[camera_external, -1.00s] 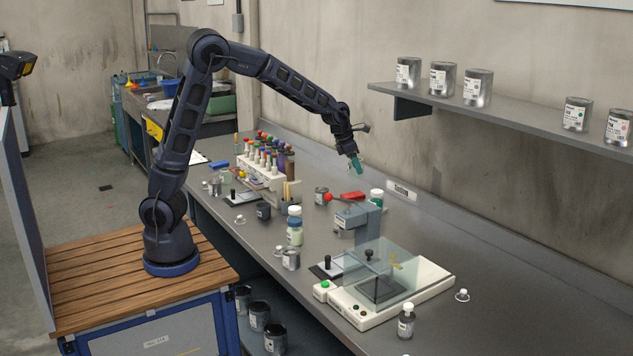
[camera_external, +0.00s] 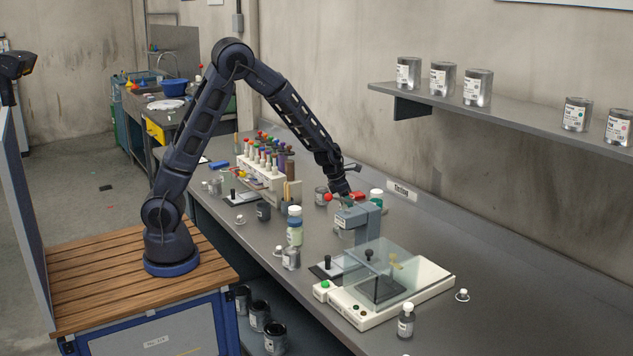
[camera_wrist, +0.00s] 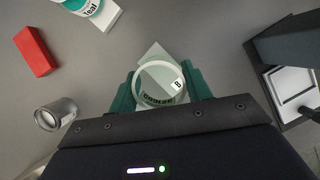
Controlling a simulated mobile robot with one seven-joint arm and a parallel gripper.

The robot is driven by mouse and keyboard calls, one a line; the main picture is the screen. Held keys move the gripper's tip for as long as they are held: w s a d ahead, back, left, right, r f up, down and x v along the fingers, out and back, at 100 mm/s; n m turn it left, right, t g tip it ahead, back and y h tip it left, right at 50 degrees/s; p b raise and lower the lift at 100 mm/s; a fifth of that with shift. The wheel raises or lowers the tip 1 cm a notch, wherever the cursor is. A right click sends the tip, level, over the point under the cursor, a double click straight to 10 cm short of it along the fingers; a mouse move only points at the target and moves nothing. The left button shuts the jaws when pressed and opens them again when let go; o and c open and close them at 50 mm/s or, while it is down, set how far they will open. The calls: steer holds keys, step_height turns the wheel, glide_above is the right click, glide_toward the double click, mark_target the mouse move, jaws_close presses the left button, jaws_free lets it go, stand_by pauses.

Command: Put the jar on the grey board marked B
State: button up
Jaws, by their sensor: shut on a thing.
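My gripper (camera_wrist: 160,92) has teal fingers on either side of a round, pale-rimmed jar (camera_wrist: 139,82) and is shut on it. Dark lettering shows low on the jar, and a small white label marked B shows within its outline; I cannot tell which surface carries that label. A pale grey square board (camera_wrist: 153,51) lies beneath the jar, partly covered by it. I cannot tell whether the jar touches the board.
A teal-labelled jar (camera_wrist: 80,5) stands by a white board (camera_wrist: 107,17). A red block (camera_wrist: 36,51) and a metal tin (camera_wrist: 56,113) lie to the left. The grey instrument (camera_external: 357,217) is close by. A glass-shielded balance (camera_external: 345,310) stands nearer the camera.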

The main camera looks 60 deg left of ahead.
steer(key=shift+f, duration=2.5)
steer(key=shift+f, duration=0.15)
steer(key=o, duration=1)
steer(key=shift+c, duration=0.2)
